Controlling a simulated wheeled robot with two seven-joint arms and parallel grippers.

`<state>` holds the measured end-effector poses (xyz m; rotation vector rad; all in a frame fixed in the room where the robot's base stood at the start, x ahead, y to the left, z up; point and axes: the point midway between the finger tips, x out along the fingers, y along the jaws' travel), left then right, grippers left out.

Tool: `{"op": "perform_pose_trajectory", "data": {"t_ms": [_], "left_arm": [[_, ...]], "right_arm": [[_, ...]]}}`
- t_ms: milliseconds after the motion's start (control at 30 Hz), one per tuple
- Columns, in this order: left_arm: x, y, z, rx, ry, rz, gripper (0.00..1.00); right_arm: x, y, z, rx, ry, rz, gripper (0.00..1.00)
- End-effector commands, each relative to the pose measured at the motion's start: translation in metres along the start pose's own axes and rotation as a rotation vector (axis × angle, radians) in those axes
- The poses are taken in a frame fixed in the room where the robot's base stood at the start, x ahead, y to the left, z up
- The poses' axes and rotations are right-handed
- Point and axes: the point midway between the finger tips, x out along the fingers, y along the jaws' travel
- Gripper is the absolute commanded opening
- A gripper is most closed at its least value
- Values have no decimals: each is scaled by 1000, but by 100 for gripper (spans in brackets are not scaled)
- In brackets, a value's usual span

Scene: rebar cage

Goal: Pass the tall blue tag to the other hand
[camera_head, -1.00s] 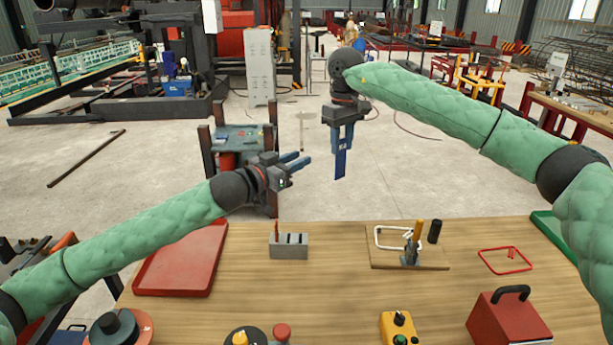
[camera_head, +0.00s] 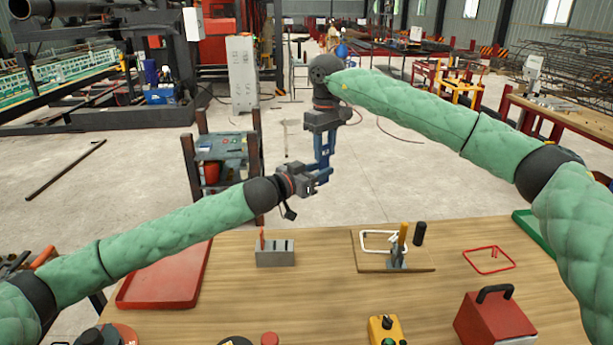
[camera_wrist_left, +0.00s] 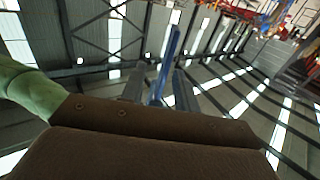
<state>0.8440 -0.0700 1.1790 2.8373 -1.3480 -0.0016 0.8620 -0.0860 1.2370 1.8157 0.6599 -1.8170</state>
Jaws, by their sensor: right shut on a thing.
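The tall blue tag (camera_head: 325,163) hangs upright below my right gripper (camera_head: 323,150), which is shut on its upper part. My left gripper (camera_head: 321,177) is at the tag's lower end, coming from the left. In the left wrist view the blue tag (camera_wrist_left: 168,62) stands up between the two grey fingers of my left gripper (camera_wrist_left: 160,85), which are apart. A gap shows on the left of the tag; whether the right finger touches it I cannot tell. The tag's lower end is partly hidden by the left fingers in the head view.
Below the grippers is a wooden table (camera_head: 325,290). On it are a red tray (camera_head: 165,280), a grey slotted block (camera_head: 275,252), a board with a white bent frame (camera_head: 415,262), a red wire loop (camera_head: 490,260) and a red box (camera_head: 495,322). The air around the grippers is clear.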

Motion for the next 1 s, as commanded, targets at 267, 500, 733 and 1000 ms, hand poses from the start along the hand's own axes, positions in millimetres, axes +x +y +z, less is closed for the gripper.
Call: {"op": "perform_pose_trajectory", "data": {"t_ms": [267,500,733,1000], "left_arm": [[22,0,0,1,0,1,31],[24,0,0,1,0,0,31],[24,0,0,0,0,0,1],[24,2,0,0,1,3,0]], "right_arm": [[0,0,0,0,0,0,2],[0,0,0,0,0,0,2],[0,0,0,0,0,0,2],[0,0,0,0,1,0,53]]}}
